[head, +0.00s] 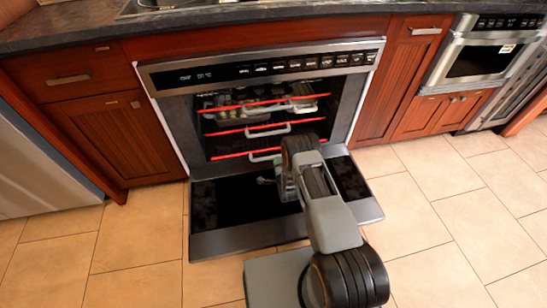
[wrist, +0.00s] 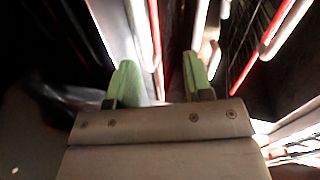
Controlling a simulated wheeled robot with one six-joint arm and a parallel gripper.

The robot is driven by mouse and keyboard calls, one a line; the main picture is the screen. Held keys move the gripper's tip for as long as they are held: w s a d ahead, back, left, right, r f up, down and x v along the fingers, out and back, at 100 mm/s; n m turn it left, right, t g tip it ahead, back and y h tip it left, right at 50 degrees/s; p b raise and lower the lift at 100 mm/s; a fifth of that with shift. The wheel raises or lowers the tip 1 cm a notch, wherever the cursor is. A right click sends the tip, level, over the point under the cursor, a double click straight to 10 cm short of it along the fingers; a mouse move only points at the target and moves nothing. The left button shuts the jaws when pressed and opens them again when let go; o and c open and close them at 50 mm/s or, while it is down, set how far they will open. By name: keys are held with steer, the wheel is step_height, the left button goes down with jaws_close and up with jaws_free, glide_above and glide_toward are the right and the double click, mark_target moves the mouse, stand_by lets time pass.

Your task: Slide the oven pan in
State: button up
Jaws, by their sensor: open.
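The oven (head: 265,70) stands open in the head view, with its door (head: 235,238) folded down flat. Inside are three stacked levels with red front edges and pale handles: top (head: 305,97), middle (head: 270,132) and lowest (head: 265,157). I cannot tell which level is the oven pan. My gripper (head: 264,181) is low over the open door, in front of the lowest level. In the wrist view its two green fingertips (wrist: 160,85) are spread apart with nothing clearly between them. Red and pale rods of the levels show ahead, close to the fingers.
Wooden cabinets (head: 85,135) flank the oven, under a dark countertop (head: 80,28). A second steel appliance (head: 480,60) is at the right. The tiled floor (head: 430,190) is clear on both sides of the open door.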

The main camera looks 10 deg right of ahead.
mark_target(274, 157)
steer(key=s+f, duration=0.2)
steer(key=shift+f+m+t, duration=0.3)
steer(key=shift+f+m, duration=0.1)
steer(key=shift+s+f, duration=0.1)
steer(key=shift+f, duration=0.25)
steer(key=shift+w+f, duration=0.2)
steer(key=shift+w, duration=0.05)
steer(key=b+x, duration=0.5)
steer(key=x, duration=0.6)
steer(key=shift+w+b, duration=0.1)
steer(key=shift+b, duration=0.3)
steer(key=shift+w+r+b, duration=0.1)
steer(key=shift+w+b, duration=0.2)
steer(key=shift+w, duration=0.5)
jaws_close()
